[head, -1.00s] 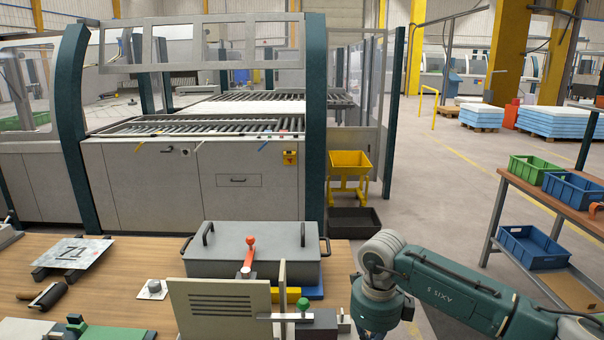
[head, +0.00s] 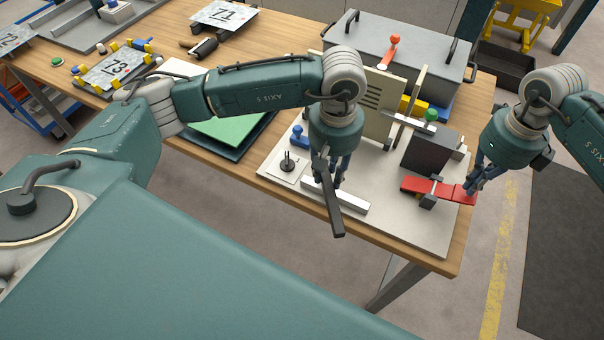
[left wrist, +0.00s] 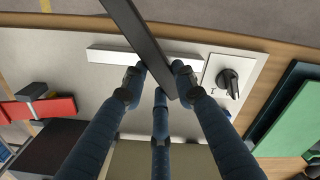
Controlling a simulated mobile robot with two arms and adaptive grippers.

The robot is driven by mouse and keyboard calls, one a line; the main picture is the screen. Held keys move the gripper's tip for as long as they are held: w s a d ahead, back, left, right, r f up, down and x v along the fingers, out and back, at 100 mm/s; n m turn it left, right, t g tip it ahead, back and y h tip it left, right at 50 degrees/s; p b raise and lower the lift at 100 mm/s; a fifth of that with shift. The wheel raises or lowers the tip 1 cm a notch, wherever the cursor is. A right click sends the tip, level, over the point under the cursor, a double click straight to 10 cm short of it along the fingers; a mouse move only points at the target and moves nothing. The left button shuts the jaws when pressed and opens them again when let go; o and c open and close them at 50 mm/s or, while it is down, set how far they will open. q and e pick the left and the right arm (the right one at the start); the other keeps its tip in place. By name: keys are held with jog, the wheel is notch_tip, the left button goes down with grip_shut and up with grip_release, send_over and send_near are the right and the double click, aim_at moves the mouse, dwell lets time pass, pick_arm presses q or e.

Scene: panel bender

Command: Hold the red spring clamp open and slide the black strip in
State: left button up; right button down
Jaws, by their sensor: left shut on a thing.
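My left gripper (head: 328,178) is shut on the black strip (head: 333,215) and holds it above the light board, left of the clamp. In the left wrist view the strip (left wrist: 138,35) runs between the fingertips (left wrist: 158,84) and out past the top edge. The red spring clamp (head: 413,185) sits on the board's right part, with a grey block at its middle. It also shows at the left of the wrist view (left wrist: 38,110). My right gripper (head: 474,184) is at the clamp's right-hand red end. Its fingers overlap that end, and whether they grip it is unclear.
A white bar (head: 350,204) lies on the board below the strip. A dark block (head: 428,153) and an upright beige panel (head: 384,95) stand behind the clamp. A green sheet (head: 232,128) lies left of the board. The table's front edge is close.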

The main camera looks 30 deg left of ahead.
pick_arm(q)
jog(key=w+n, duration=0.6)
jog(key=w, duration=0.1)
jog(key=w+a+r+n, duration=0.1)
jog(key=w+n, duration=0.2)
jog(key=shift+w+a+r+n, duration=0.1)
jog(key=shift+w+n, duration=0.15)
jog(key=shift+n, duration=0.05)
pick_arm(e)
jog(key=shift+a, duration=0.1)
pick_arm(q)
jog(key=shift+w+n, duration=0.4)
jog(key=shift+n, duration=0.1)
jog(key=shift+f, duration=2.55)
pick_arm(e)
jog(key=shift+f, duration=0.1)
